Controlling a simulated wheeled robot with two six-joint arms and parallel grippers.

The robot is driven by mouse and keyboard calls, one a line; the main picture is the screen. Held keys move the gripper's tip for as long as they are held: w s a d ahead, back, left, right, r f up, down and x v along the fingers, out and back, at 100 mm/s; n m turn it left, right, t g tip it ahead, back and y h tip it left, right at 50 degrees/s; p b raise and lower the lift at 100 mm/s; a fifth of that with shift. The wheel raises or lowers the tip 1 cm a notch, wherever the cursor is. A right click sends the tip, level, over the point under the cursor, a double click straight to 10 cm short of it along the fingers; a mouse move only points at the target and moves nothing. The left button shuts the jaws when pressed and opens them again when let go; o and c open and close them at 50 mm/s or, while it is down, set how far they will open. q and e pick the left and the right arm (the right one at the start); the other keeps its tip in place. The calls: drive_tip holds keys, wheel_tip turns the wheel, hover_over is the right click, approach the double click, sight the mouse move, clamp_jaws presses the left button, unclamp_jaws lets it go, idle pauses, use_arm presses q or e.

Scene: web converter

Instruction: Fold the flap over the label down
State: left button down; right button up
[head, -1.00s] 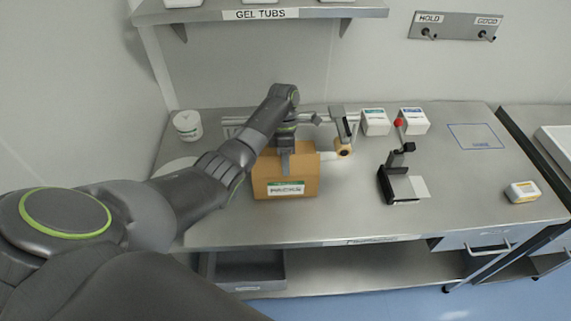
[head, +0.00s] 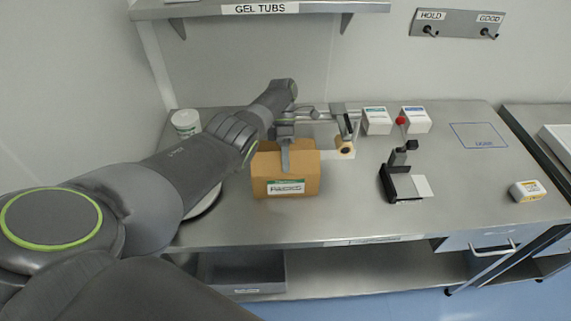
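A brown cardboard box (head: 300,178) stands on the steel bench. A white label with a green band (head: 286,187) is on its front face. My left gripper (head: 285,165) is over the box from above, its fingers pointing down at the upper front of the box. The fingers look like one narrow bar from here, so their opening does not show. Whether they touch the box I cannot tell. The flap is not clearly told apart from the box top, which the gripper and arm partly hide. My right gripper is not in view.
A tape roll (head: 345,145) on a dispenser stands right of the box. Two white cartons (head: 377,122) are behind. The front bench strip is clear.

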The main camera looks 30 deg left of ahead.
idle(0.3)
use_arm(q)
drive_tip(key=c, duration=1.6)
unclamp_jaws()
drive_tip(key=shift+c, duration=0.2)
